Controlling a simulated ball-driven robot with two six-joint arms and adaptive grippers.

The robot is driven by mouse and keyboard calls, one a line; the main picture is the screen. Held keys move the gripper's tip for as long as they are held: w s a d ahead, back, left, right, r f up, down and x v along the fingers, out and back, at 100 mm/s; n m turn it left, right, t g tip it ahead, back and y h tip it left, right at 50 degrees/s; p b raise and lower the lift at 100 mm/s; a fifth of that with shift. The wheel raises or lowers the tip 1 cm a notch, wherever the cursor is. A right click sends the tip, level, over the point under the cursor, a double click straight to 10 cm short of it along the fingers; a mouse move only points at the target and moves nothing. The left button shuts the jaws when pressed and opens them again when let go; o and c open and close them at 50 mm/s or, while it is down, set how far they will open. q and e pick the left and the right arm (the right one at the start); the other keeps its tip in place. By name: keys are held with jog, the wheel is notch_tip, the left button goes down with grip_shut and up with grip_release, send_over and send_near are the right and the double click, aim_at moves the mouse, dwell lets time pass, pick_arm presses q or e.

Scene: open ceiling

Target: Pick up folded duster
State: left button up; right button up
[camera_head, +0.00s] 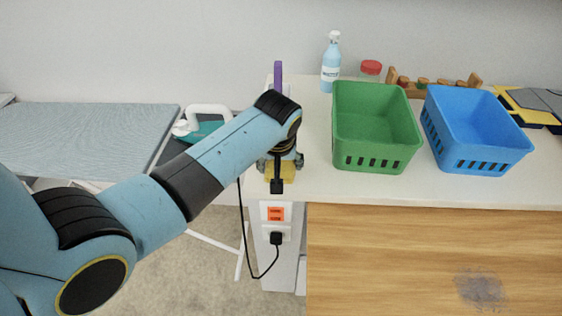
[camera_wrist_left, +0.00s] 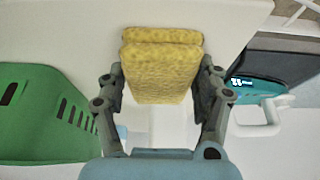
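The folded duster (camera_head: 281,173) is a yellow, textured, layered pad at the front edge of the white tabletop in the head view, partly hidden by my arm. In the left wrist view the duster (camera_wrist_left: 160,70) fills the space between the fingers of my left gripper (camera_wrist_left: 163,75). One finger lies along each side edge, very close to it. I cannot tell whether they press on it, or whether the duster is clear of the table. In the head view my left gripper (camera_head: 282,162) points down at the duster. My right gripper is not in view.
A green basket (camera_head: 376,128) and a blue basket (camera_head: 476,131) stand to the right. A spray bottle (camera_head: 331,63), red-lidded jar (camera_head: 370,70) and purple object (camera_head: 278,75) stand behind. An iron (camera_head: 203,122) is left, by the ironing board (camera_head: 80,140). A plug (camera_head: 276,238) and cord hang below.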

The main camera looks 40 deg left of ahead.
pick_arm(q)
jog(key=c, duration=0.5)
jog(key=shift+c, duration=0.2)
notch_tip(320, 180, up, 10)
jog(key=shift+r, duration=0.1)
jog(key=o, duration=0.5)
jog(key=c, duration=0.4)
jog(key=shift+o, duration=0.2)
jog(key=shift+s+d, duration=0.1)
